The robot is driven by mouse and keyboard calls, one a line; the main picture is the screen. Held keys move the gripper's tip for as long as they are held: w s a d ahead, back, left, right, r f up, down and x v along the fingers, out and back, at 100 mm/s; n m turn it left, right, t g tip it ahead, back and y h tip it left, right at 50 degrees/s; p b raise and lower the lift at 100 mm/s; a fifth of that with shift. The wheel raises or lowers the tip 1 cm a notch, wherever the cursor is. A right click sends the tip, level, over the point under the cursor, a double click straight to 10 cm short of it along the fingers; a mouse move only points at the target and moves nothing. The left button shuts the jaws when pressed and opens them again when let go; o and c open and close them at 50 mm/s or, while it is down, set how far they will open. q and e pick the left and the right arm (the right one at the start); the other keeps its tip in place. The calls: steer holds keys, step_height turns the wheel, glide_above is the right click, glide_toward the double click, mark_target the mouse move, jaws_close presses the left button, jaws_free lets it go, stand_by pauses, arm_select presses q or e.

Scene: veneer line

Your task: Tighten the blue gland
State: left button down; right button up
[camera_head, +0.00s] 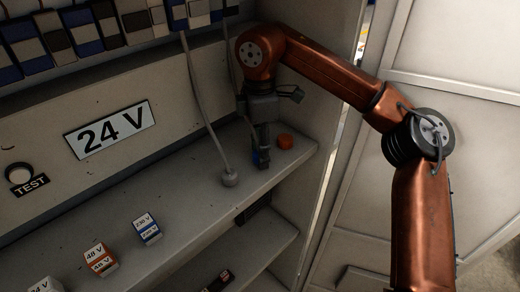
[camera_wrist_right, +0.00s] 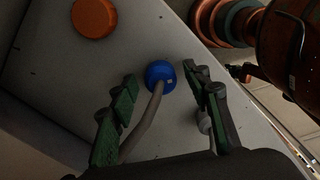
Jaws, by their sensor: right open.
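The blue gland (camera_wrist_right: 160,73) is a small round cap on the grey shelf, with a grey cable (camera_wrist_right: 146,122) running from it. In the right wrist view it lies between the tips of my right gripper (camera_wrist_right: 159,79). The fingers are open, with a visible gap on each side of it. In the head view my right gripper (camera_head: 263,153) points down over the shelf and mostly hides the blue gland (camera_head: 256,157). I cannot tell how far the fingertips reach down around it. My left gripper is not in view.
An orange cap (camera_head: 285,141) stands right of the gripper, and a grey gland (camera_head: 230,178) with a cable rises to its left. Small labelled blocks (camera_head: 147,229) stand along the shelf (camera_head: 190,222). A cabinet side wall (camera_head: 318,110) is close on the right.

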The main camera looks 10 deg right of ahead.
step_height(320, 180, up, 12)
stand_by(0.5)
steer(key=shift+f, duration=0.1)
